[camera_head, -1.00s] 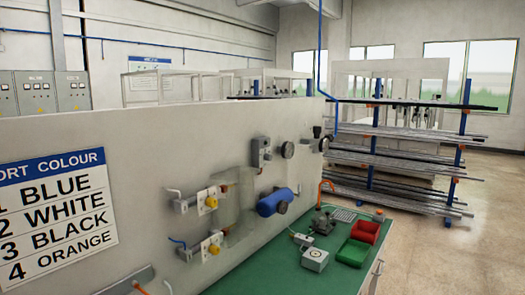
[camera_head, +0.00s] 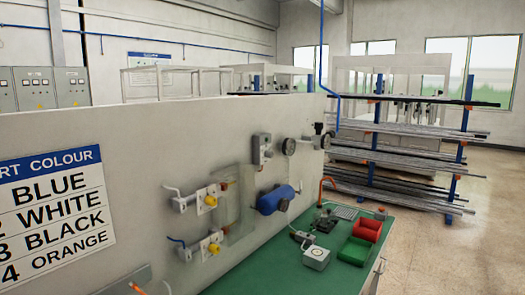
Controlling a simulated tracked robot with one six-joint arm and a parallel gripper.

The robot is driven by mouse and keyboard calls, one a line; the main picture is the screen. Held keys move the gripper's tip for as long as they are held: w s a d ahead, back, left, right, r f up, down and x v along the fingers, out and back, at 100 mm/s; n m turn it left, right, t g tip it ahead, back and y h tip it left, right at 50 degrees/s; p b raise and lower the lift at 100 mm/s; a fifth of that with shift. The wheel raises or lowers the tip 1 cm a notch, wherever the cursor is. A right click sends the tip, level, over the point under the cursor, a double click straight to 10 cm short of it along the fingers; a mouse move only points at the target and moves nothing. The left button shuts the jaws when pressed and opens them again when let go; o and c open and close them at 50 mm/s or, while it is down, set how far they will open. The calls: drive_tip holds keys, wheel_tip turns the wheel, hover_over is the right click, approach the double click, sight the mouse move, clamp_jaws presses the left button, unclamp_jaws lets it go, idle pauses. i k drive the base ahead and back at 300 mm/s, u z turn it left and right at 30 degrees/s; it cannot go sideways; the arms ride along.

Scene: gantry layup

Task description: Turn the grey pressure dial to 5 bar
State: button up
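No grey dial can be read clearly at this distance. A grey valve unit (camera_head: 262,149) is fixed on the upright white panel (camera_head: 140,130), with a round gauge (camera_head: 289,147) beside it. A smaller unit with a dark knob (camera_head: 318,128) sits at the panel's right end. I cannot tell which of these is the pressure dial, nor read any setting. A white box with a round face (camera_head: 316,258) stands on the green bench top (camera_head: 250,277).
The panel also carries a blue cylinder (camera_head: 275,200) and two fittings with yellow knobs (camera_head: 210,200). A bar rack (camera_head: 390,155) is behind; floor at right is clear.

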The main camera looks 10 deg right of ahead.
sight(268, 154)
drive_tip(key=k, duration=1.35)
drive_tip(key=z, duration=0.65)
drive_tip(key=i, duration=1.65)
drive_tip(key=u, duration=0.7)
drive_tip(key=i, duration=0.4)
drive_tip(key=u, duration=0.25)
